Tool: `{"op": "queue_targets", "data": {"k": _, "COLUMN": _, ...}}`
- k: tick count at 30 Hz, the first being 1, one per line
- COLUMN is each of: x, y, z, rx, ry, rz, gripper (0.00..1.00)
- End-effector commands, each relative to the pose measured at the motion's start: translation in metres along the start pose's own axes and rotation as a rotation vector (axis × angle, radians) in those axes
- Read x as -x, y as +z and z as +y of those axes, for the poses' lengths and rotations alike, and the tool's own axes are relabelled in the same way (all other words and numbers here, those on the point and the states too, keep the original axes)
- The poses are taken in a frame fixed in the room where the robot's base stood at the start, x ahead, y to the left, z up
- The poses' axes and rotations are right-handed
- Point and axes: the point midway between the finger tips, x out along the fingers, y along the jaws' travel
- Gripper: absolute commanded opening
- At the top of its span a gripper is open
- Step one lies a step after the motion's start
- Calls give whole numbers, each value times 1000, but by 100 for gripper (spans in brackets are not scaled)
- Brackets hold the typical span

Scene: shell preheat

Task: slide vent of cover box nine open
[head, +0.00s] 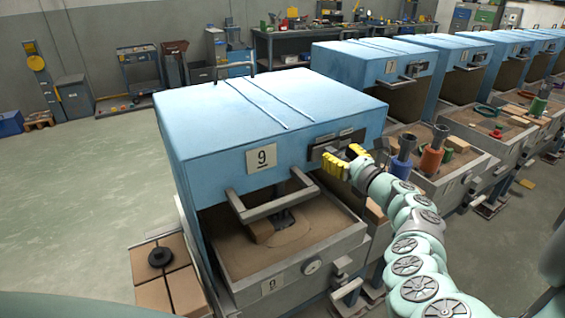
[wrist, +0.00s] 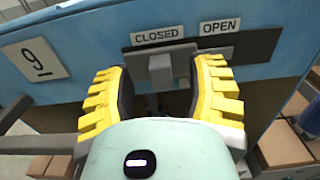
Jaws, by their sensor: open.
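The blue cover box nine (head: 235,120) stands in front of me with a plate reading 9 (head: 261,158). The plate also shows in the wrist view (wrist: 36,60). On its front face is the vent slider, a small grey knob (wrist: 160,70) on a dark track (wrist: 240,47). The knob sits under the CLOSED label (wrist: 157,36), left of the OPEN label (wrist: 219,26). My gripper (head: 338,163) is at the vent. In the wrist view its yellow ribbed fingers (wrist: 160,88) are apart, one on each side of the knob. I cannot tell whether either finger touches it.
A grey handle bar (head: 274,205) juts from the box front, below and left of my gripper. A sand tray (head: 300,245) lies under the raised box. More blue boxes (head: 375,65) stand to the right. Brown blocks (head: 165,282) lie at the lower left. Open floor lies left.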

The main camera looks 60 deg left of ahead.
Motion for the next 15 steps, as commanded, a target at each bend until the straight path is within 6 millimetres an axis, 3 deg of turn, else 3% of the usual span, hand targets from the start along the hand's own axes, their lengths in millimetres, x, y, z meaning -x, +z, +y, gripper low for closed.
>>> {"op": "queue_targets", "data": {"k": 6, "x": -21, "y": -2, "z": 3, "rx": 4, "ry": 12, "rz": -1, "gripper": 55}}
{"op": "queue_targets", "data": {"k": 15, "x": -33, "y": -1, "z": 3, "rx": 0, "ry": 7, "rz": 2, "gripper": 55}}
